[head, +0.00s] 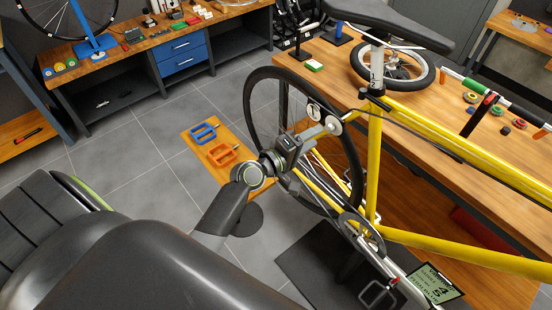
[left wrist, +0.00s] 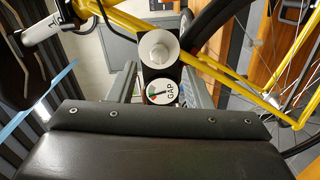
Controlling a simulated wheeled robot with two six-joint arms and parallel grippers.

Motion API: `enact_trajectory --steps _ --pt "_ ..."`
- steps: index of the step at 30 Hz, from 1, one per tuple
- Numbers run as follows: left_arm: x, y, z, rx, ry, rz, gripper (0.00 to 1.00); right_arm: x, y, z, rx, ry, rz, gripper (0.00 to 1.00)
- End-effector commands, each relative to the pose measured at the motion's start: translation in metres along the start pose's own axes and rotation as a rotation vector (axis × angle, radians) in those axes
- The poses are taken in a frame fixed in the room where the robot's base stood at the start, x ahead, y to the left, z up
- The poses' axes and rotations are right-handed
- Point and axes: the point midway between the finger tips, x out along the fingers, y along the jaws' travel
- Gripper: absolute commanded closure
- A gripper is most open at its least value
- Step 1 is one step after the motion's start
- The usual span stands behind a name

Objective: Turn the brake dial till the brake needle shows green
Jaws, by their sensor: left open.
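The brake dial, a pale round knob (head: 334,125), is on a dark block at the yellow bike's rear. It shows face-on in the left wrist view (left wrist: 159,48). The brake gauge (left wrist: 160,91), a white round face marked GAP, sits just below it in that view. Small green and red marks show on the face; the needle's exact reading is too small to tell. My left gripper (head: 298,146) is open and empty, pointing at the dial block from a short way off. Its fingers show either side of the gauge in the wrist view. My right gripper is out of view.
The yellow bike (head: 374,165) stands beside a wooden workbench (head: 420,125) with tools and a small wheel. A low wooden board (head: 235,175) holds a blue and an orange pedal. The bike's rear wheel (head: 248,110) is close to my left gripper. Grey floor lies open at left.

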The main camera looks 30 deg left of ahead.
Motion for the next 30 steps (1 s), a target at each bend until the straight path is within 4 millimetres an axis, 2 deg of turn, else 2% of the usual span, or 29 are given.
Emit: enact_trajectory --steps 1,9,15,21,30 --pt "-0.012 -0.004 0.0 0.003 0.0 -0.003 0.55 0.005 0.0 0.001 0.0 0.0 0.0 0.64" --pt "-0.072 -0.004 0.001 0.003 -0.002 -0.004 0.55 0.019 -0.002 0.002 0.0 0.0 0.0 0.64" --pt "-0.108 -0.003 0.001 0.003 -0.002 -0.004 0.55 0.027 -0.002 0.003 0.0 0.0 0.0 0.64" --pt "-0.126 -0.001 0.0 0.002 -0.001 -0.001 0.55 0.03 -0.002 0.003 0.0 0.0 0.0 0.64" --pt "-0.129 0.0 0.0 0.0 -0.001 -0.001 0.55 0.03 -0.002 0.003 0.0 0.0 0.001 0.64"
